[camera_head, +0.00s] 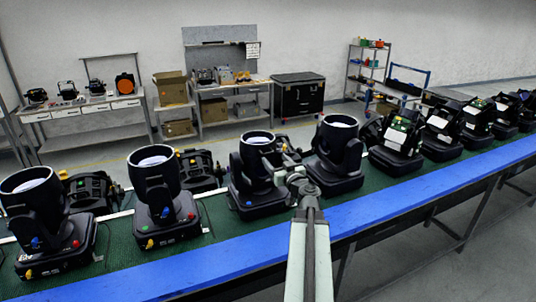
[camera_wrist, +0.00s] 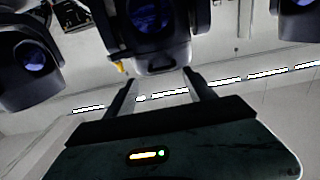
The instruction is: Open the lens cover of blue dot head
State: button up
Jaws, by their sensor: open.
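The head with a small blue dot on its base (camera_head: 249,204) stands third from the left on the green conveyor. Its barrel (camera_head: 257,146) points up, with a pale round lens face at the top. My gripper (camera_head: 280,163) is at the right side of this head, overlapping part of it. In the wrist view my gripper (camera_wrist: 160,84) has its two fingers apart with nothing held between them. A dark head (camera_wrist: 155,30) with a bluish lens is just beyond the fingertips, its rounded lower edge facing the gap. I cannot tell whether the fingers touch it.
Neighbouring heads stand close on the left (camera_head: 153,172) and right (camera_head: 337,140). Several others line the conveyor further right. A blue rail (camera_head: 400,199) runs along the near edge. Benches (camera_head: 83,110) and a shelf (camera_head: 368,64) stand well behind.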

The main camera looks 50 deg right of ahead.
aim_at(269, 153)
jog(key=x, duration=0.6)
jog(key=shift+w+d, duration=0.15)
jog(key=shift+w, duration=0.2)
grip_shut()
